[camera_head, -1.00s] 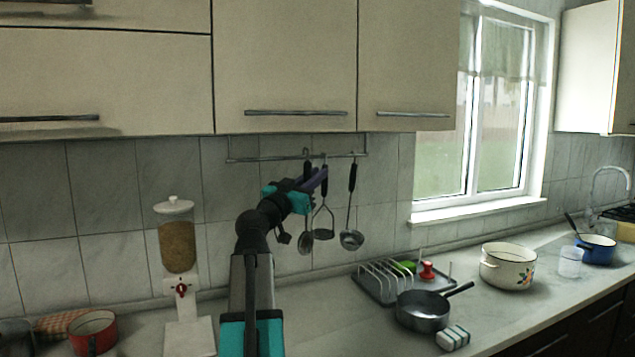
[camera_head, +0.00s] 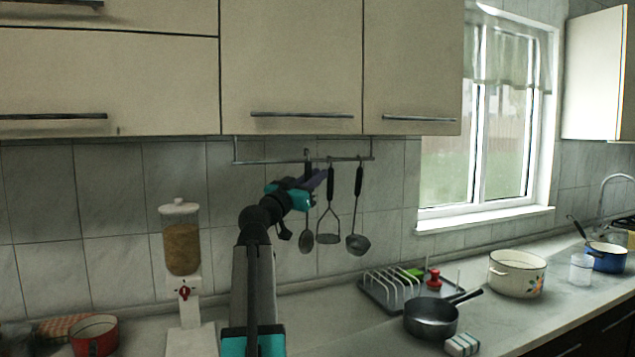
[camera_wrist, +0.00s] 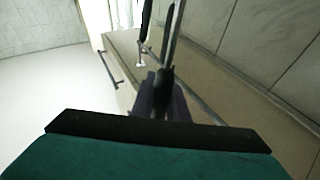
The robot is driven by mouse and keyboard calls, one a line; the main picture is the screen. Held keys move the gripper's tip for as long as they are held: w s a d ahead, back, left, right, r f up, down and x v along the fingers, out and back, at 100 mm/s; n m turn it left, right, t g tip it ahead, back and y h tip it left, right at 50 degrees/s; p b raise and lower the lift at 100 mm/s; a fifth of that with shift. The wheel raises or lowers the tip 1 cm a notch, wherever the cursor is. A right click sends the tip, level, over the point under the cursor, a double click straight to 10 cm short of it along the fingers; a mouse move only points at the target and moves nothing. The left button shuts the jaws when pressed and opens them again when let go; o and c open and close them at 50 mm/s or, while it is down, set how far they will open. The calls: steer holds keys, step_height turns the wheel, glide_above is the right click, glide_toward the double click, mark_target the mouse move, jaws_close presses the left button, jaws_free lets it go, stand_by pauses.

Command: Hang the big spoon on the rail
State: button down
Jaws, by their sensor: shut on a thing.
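The big spoon (camera_head: 306,241) hangs bowl down in front of the tiled wall, its dark handle top close to the rail (camera_head: 262,162). My gripper (camera_head: 318,183) is shut on its handle just below the rail. I cannot tell whether the spoon's hook touches the rail. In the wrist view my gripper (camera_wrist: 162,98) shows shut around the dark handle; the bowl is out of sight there. My gripper hides part of the handle in the head view.
A masher (camera_head: 328,238) and a ladle (camera_head: 358,243) hang close to the right of the spoon. Wall cabinets (camera_head: 290,70) sit just above the rail. On the counter below stand a dispenser (camera_head: 182,250), a dish rack (camera_head: 390,290), a dark saucepan (camera_head: 431,318) and a white pot (camera_head: 517,274).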

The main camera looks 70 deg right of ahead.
steer(key=w+d+f+b, duration=0.2)
steer(key=w+d+b, duration=0.3)
steer(key=b, duration=0.4)
steer(key=shift+d+f, duration=0.15)
steer(key=shift+d, duration=0.4)
stand_by(1.2)
stand_by(0.4)
steer(key=c, duration=1.7)
jaws_free()
steer(key=shift+o, duration=0.2)
steer(key=shift+a+f, duration=0.1)
steer(key=shift+a, duration=0.05)
steer(key=b+v, duration=0.1)
steer(key=v, duration=1.2)
steer(key=shift+a, duration=0.25)
